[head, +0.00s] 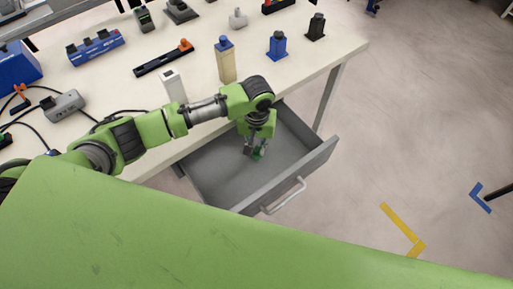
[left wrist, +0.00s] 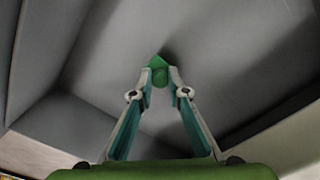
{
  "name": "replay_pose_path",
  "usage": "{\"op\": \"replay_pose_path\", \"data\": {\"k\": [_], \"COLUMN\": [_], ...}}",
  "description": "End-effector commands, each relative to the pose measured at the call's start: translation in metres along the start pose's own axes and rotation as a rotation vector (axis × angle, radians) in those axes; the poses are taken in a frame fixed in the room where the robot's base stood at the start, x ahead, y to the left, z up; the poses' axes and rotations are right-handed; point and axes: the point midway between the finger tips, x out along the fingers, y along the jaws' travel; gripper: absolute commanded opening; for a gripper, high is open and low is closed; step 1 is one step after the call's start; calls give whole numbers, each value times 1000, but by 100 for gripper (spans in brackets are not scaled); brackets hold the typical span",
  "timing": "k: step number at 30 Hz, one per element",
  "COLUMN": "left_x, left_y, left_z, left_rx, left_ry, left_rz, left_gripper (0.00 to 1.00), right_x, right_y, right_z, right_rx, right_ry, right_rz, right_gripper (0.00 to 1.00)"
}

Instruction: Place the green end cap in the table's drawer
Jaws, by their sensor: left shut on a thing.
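The green end cap (left wrist: 159,76) is between the fingertips of my left gripper (left wrist: 159,82) in the left wrist view. The fingers are shut on it. In the head view, my left gripper (head: 256,148) points down inside the open grey drawer (head: 215,180), and a bit of the green end cap (head: 258,155) shows at its tips. I cannot tell whether the cap touches the drawer floor. The drawer is pulled out from the table and otherwise looks empty. My right gripper is not in view.
The drawer's front has a handle (head: 284,196). Open floor lies to the right, with yellow tape (head: 404,228).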

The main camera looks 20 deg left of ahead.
Motion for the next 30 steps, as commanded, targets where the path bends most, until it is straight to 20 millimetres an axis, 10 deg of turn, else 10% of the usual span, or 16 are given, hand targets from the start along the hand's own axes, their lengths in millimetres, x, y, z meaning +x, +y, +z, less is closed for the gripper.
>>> {"op": "replay_pose_path", "data": {"k": [12,15,30], "left_x": [11,11,-6], "left_y": [0,0,0], "left_z": [0,0,-1], "left_rx": [-1,-1,0], "left_ry": [0,1,3], "left_rz": [1,1,2], "left_gripper": [1,32,32], "right_x": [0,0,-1], "right_y": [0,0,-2], "right_z": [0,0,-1], "right_rx": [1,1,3], "right_ry": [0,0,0], "right_rz": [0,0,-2], "right_gripper": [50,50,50]}}
